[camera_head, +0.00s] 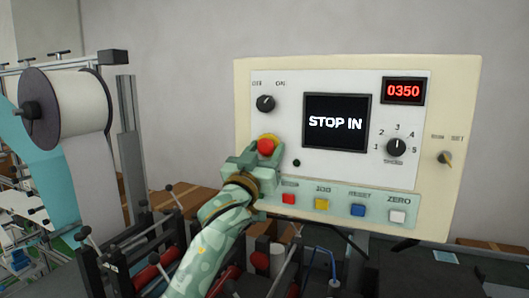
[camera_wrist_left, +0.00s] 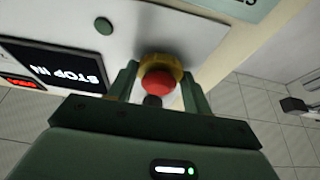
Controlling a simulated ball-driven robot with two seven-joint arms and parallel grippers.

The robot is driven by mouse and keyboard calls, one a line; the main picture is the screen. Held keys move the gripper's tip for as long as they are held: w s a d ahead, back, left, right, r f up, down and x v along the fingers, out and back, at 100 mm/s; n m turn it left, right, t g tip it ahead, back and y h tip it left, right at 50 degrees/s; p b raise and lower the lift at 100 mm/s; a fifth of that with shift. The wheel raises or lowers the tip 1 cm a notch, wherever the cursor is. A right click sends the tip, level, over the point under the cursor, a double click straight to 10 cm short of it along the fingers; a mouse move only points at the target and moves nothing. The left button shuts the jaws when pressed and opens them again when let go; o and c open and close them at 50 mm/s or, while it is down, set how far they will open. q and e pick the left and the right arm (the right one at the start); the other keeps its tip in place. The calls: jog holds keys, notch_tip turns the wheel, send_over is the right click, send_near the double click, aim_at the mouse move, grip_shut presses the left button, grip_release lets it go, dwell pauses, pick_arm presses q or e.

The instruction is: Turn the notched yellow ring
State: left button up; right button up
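The yellow ring (camera_head: 267,137) sits around a red mushroom button (camera_head: 266,146) on the left part of the cream control panel. In the left wrist view the ring (camera_wrist_left: 161,61) shows behind the red button (camera_wrist_left: 158,84), between my two fingers. Its notch cannot be made out. My left gripper (camera_head: 262,156) is at the button, with one finger on each side of the ring. The fingers are about a ring's width apart; whether they press on it cannot be told. My right gripper is not in view.
The panel (camera_head: 456,90) carries a screen (camera_head: 336,122) reading STOP IN, a red 0350 display (camera_head: 403,91), a black OFF/ON knob (camera_head: 265,103), a speed dial (camera_head: 397,147) and a row of coloured buttons (camera_head: 322,204) below. A large white roll (camera_head: 82,103) stands left.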

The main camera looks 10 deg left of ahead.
pick_arm(q)
jog(key=shift+a+r+m+h+p, duration=0.1)
jog(key=shift+m+h+p, duration=0.2)
jog(key=shift+m+p, duration=0.45)
jog(key=m+g+h+p, duration=0.1)
jog(key=m+h+p, duration=0.1)
jog(key=m+p, duration=0.2)
jog(key=m+g+h+p, duration=0.1)
jog(key=m+p, duration=0.2)
jog(key=m, duration=0.1)
jog(key=shift+w+a+r+m+h+p, duration=0.15)
jog(key=shift+a+m+h+p, duration=0.1)
jog(key=shift+h+p, duration=0.15)
jog(key=shift+m+g+h+p, duration=0.4)
jog(key=shift+m+g+p, duration=0.3)
jog(key=shift+m+p, duration=0.4)
